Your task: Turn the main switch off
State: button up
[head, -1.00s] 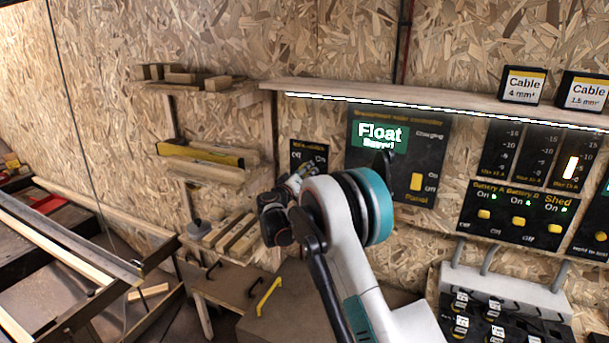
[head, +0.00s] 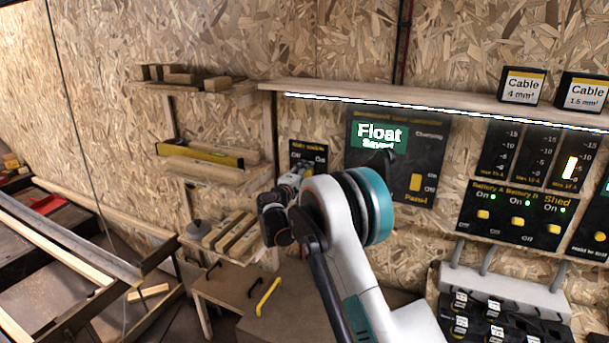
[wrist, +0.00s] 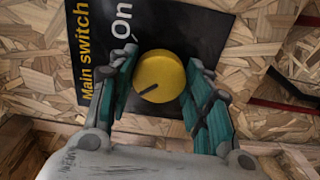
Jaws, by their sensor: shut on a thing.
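The main switch is a black panel (head: 310,152) on the chipboard wall, with its lettering in yellow and its "Off" and "On" marks in white. In the wrist view its panel (wrist: 150,28) appears turned on its side, with "On" showing beside the fingers. A round yellow knob (wrist: 159,76) with a dark pointer line sits on it; the line points to the lower left in that view. My gripper (wrist: 162,72) is shut on the knob, with one teal finger on each side. In the head view my gripper (head: 296,180) is at the panel's lower edge and hides the knob.
A solar panel controller (head: 420,150) reading "Float" is right of the switch, below a lit shelf (head: 400,93). Battery switches (head: 510,215) are farther right. Small shelves with wood pieces (head: 230,233) and a yellow level (head: 195,153) are to the left.

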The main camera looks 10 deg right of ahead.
jog(key=shift+n, duration=0.4)
jog(key=o, duration=1.1)
jog(key=shift+a, duration=0.1)
jog(key=shift+c, duration=0.2)
jog(key=v, duration=1.2)
